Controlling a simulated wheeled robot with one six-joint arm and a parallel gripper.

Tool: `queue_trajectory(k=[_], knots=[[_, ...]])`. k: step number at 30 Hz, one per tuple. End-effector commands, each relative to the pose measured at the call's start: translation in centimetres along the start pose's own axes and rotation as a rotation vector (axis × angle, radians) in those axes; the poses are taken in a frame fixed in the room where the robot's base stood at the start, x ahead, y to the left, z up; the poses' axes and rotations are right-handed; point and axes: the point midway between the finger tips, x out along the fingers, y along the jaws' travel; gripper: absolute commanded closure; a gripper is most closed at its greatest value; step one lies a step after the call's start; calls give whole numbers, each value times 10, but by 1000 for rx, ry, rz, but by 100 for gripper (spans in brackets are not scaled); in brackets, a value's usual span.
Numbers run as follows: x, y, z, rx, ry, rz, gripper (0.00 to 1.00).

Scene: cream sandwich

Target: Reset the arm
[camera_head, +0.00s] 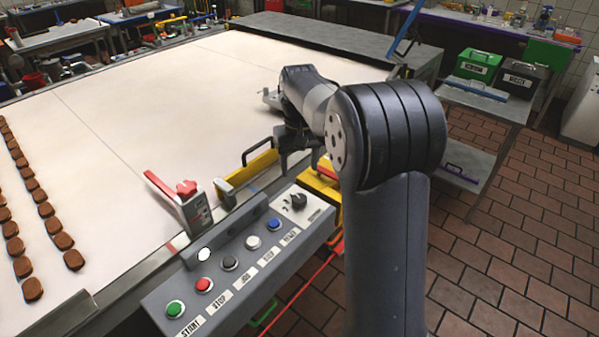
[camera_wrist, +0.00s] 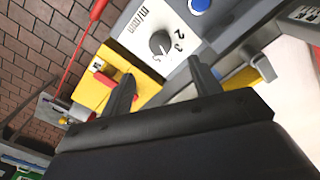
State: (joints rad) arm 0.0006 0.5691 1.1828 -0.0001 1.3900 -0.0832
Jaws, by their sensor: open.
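My arm (camera_head: 385,140) rises at the right of the head view and bends left over the machine's edge. My gripper (camera_head: 290,155) hangs near the yellow bracket, partly hidden by its own wrist. In the wrist view my gripper (camera_wrist: 162,85) is open, its two dark fingers apart with nothing between them. Beyond the fingertips is the control panel's rotary knob (camera_wrist: 160,43), marked with numbers. The fingers appear apart from the knob. The knob also shows in the head view (camera_head: 298,201).
The control panel (camera_head: 190,272) has several coloured buttons along the conveyor's near edge. Brown biscuits (camera_head: 46,210) lie in rows at left on the pale belt (camera_head: 150,120). A red-handled bracket (camera_head: 185,205) and yellow guard (camera_head: 248,168) stand close by. Tiled floor (camera_head: 500,250) is open at right.

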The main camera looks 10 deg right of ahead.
Motion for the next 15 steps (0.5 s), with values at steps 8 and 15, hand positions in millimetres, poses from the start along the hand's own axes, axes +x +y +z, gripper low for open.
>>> queue_trajectory(k=[8, 15], knots=[[0, 0, 0, 0, 0, 0, 41], [17, 0, 0, 0, -2, 0, 41]])
